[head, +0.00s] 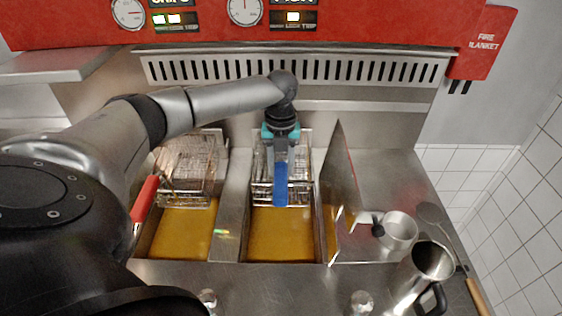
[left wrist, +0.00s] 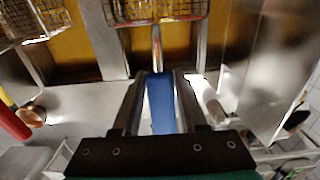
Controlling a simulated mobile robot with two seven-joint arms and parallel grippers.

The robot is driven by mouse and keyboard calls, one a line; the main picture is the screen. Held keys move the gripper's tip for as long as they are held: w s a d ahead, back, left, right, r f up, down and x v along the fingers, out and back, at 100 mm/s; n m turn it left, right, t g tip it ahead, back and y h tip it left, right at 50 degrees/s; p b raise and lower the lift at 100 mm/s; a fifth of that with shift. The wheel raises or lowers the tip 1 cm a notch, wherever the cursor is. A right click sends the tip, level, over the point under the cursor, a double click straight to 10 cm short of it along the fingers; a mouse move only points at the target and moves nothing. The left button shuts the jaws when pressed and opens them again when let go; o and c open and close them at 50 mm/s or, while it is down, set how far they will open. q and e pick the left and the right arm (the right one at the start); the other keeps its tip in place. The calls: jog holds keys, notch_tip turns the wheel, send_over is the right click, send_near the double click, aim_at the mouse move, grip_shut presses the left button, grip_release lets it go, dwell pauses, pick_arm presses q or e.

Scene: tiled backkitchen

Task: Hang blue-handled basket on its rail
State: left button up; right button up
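The blue-handled basket (head: 297,190) is a wire basket at the back of the right-hand oil well in the head view. Its blue handle (head: 281,185) points toward me. My left gripper (head: 281,165) reaches down from above onto the handle. In the left wrist view its two fingers (left wrist: 160,88) lie close along both sides of the blue handle (left wrist: 162,105), and it looks shut on it. The basket's wire front (left wrist: 155,10) shows at the top there. The rail is hidden behind basket and arm; I cannot tell if the basket is hooked. My right gripper is not in view.
A second wire basket (head: 186,168) with a red handle (head: 144,199) is at the left well. An upright metal panel (head: 338,180) stands close right of the blue-handled basket.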

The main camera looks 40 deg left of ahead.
pick_arm(q)
jog(key=o, duration=0.5)
notch_tip(320, 180, up, 15)
jog(key=shift+r+b, duration=0.15)
jog(key=shift+b, duration=0.5)
